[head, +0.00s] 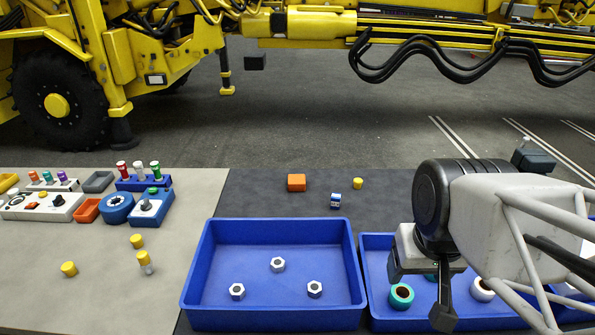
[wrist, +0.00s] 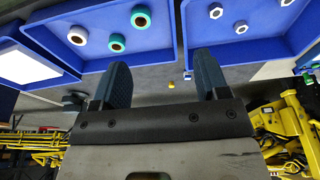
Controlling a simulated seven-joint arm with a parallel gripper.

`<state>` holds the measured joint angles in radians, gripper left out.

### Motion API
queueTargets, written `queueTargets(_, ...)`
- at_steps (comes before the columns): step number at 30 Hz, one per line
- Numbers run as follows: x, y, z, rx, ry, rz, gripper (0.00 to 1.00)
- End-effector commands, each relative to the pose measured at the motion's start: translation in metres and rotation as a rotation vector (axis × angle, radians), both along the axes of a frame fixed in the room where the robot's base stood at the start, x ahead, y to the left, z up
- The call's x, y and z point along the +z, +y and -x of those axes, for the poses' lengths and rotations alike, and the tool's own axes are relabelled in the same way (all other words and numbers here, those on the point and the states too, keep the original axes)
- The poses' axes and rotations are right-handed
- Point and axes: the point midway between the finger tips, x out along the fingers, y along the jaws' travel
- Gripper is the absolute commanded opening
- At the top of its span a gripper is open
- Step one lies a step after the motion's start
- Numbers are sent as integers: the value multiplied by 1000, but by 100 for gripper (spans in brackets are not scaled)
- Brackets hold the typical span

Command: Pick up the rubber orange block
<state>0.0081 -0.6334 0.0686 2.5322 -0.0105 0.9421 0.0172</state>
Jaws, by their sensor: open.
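The orange block (head: 296,182) lies on the dark mat in the head view, behind the left blue tray. It is a small box shape with nothing touching it. My gripper (head: 424,285) is far to the right and nearer, above the right blue tray. In the wrist view my gripper (wrist: 163,80) has its two dark fingers wide apart with nothing between them. I cannot make out the orange block in the wrist view.
A small blue-and-white piece (head: 335,199) and a yellow cylinder (head: 358,183) stand right of the block. The left blue tray (head: 272,318) holds three white hex nuts; the right tray (head: 376,248) holds rings. Controls and yellow pieces occupy the light mat (head: 200,190) at left.

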Motion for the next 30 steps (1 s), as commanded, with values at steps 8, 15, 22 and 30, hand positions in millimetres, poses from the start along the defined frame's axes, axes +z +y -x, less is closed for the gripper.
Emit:
queueTargets(8,0,0,0,0,0,0,100)
queueTargets(15,1,0,-2,-3,3,-3,100)
queueTargets(22,5,5,-19,-40,27,-40,100)
queueTargets(30,13,17,-66,-138,92,-138,100)
